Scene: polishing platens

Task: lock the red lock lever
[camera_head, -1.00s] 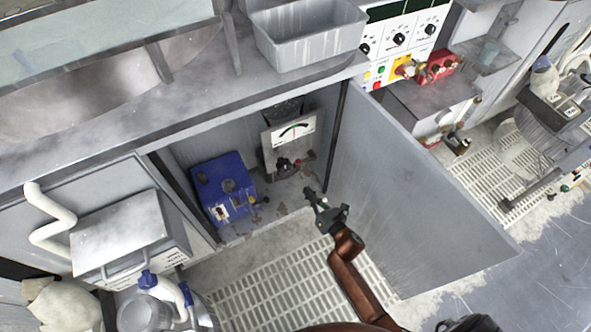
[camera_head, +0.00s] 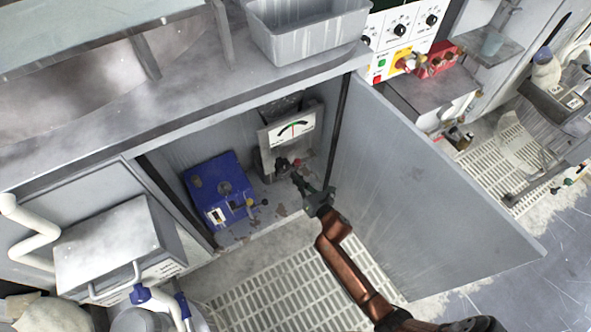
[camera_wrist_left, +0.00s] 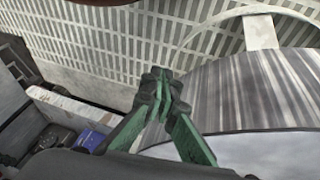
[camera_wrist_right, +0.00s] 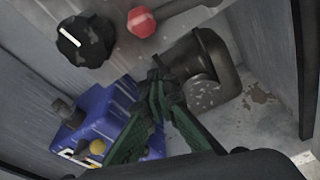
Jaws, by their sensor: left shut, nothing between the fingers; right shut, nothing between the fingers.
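The red-tipped lever (camera_wrist_right: 141,22) shows at the top of the right wrist view, with a metal rod running off to the right. Beside it is a black knob (camera_wrist_right: 85,42) with a white line. In the head view the red tip (camera_head: 297,162) sits low on the gauge unit (camera_head: 291,130) inside the open cabinet. My right gripper (camera_head: 301,181) is shut and empty, just in front of the unit's lower part; its fingertips (camera_wrist_right: 158,82) appear apart from the red tip. My left gripper (camera_wrist_left: 158,80) is shut and empty, outside the head view.
A blue box (camera_head: 222,190) with small knobs stands left of the gauge unit on the cabinet floor. The open cabinet door (camera_head: 420,190) stands close to the right of my right arm. The worktop (camera_head: 190,95) overhangs the cabinet. Grating (camera_head: 275,290) covers the floor in front.

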